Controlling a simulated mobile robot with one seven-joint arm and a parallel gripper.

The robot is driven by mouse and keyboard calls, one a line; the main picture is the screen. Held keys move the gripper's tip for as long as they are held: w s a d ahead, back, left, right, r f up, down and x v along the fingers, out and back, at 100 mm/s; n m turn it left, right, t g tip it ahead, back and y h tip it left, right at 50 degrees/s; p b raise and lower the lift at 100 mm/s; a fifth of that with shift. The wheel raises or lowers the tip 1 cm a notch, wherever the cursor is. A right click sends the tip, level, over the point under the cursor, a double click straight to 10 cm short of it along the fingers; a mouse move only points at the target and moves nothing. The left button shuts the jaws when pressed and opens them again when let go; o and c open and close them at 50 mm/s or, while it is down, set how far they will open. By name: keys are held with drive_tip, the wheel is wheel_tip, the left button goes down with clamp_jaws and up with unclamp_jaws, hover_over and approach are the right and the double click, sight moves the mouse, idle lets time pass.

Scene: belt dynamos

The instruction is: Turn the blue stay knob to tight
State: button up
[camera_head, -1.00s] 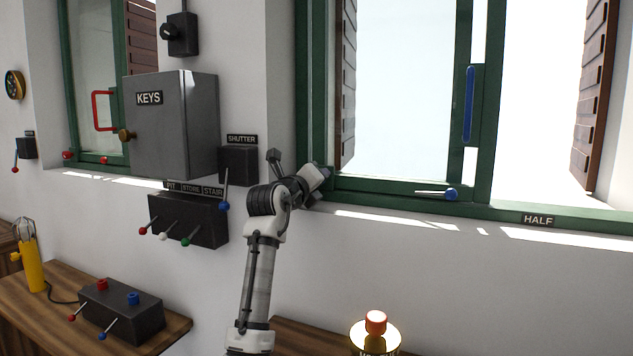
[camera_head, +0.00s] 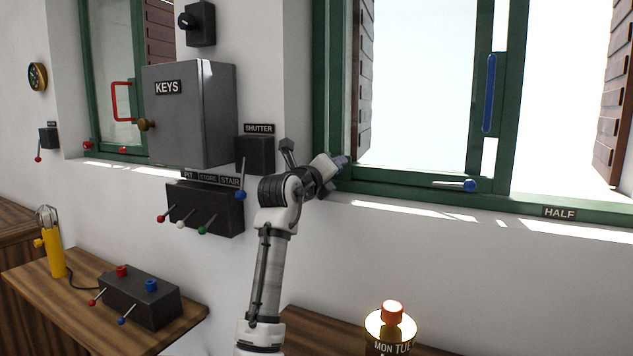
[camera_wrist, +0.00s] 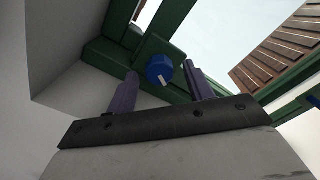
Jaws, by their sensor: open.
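The blue stay knob (camera_wrist: 160,68) is round with a white mark on its face. It sits on a green plate at a lower corner of the green window frame in the wrist view. My gripper (camera_wrist: 161,76) is open, with one purple finger on each side of the knob. I see no clear contact between the fingers and the knob. In the head view my gripper (camera_head: 340,162) is at the lower left corner of the large window, and it hides the knob there.
The SHUTTER box (camera_head: 256,154), KEYS cabinet (camera_head: 190,115) and a switch box (camera_head: 205,208) are left of my arm.

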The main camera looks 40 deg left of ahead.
drive_tip(key=b+v, duration=0.3)
drive_tip(key=v, duration=0.9)
drive_tip(key=shift+s+d+f, duration=0.1)
